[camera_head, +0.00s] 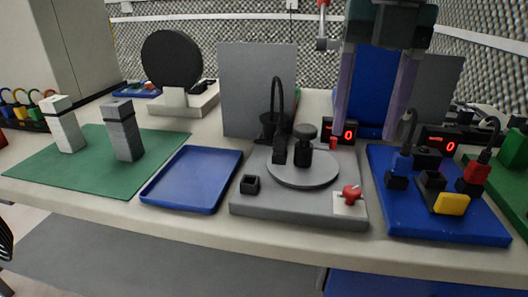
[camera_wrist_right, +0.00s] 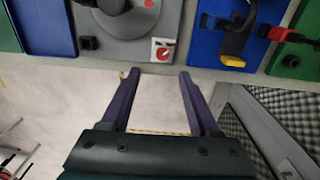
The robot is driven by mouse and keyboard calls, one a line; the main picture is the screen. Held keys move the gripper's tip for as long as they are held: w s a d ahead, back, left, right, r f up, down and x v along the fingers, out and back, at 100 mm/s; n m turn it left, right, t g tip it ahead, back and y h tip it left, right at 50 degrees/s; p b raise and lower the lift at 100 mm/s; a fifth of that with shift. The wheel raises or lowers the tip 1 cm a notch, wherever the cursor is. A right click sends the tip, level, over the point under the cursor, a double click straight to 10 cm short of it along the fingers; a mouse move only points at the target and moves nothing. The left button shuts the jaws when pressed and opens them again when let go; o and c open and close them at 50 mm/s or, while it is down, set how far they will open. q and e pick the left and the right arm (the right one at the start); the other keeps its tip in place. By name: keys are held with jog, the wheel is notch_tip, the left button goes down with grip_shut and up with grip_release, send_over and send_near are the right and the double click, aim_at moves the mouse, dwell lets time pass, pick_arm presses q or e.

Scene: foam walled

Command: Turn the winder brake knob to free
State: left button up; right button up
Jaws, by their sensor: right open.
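The winder brake knob (camera_head: 350,194) is a small red knob on a white square plate at the front right corner of the grey winder base (camera_head: 290,210). It also shows in the right wrist view (camera_wrist_right: 162,50), just beyond my fingertips; its dial marks are too small to read. My right gripper (camera_head: 366,140) hangs in from the top of the head view, its two purple fingers spread and empty. In the right wrist view the open fingers (camera_wrist_right: 159,73) point toward the knob without touching it. My left gripper is in neither view.
The grey base carries a round turntable (camera_head: 303,170) with a black post and a small black socket (camera_head: 250,184). A blue board (camera_head: 440,225) with plugs and a yellow-handled switch (camera_head: 452,203) stands right of it. A blue tray (camera_head: 190,180) and a green mat (camera_head: 85,170) lie left.

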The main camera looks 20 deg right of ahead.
aim_at(353, 189)
notch_tip(353, 189, down, 10)
jog(key=shift+s+d, duration=0.15)
dwell(0.3)
jog(key=shift+c, duration=0.2)
grip_shut()
dwell(0.3)
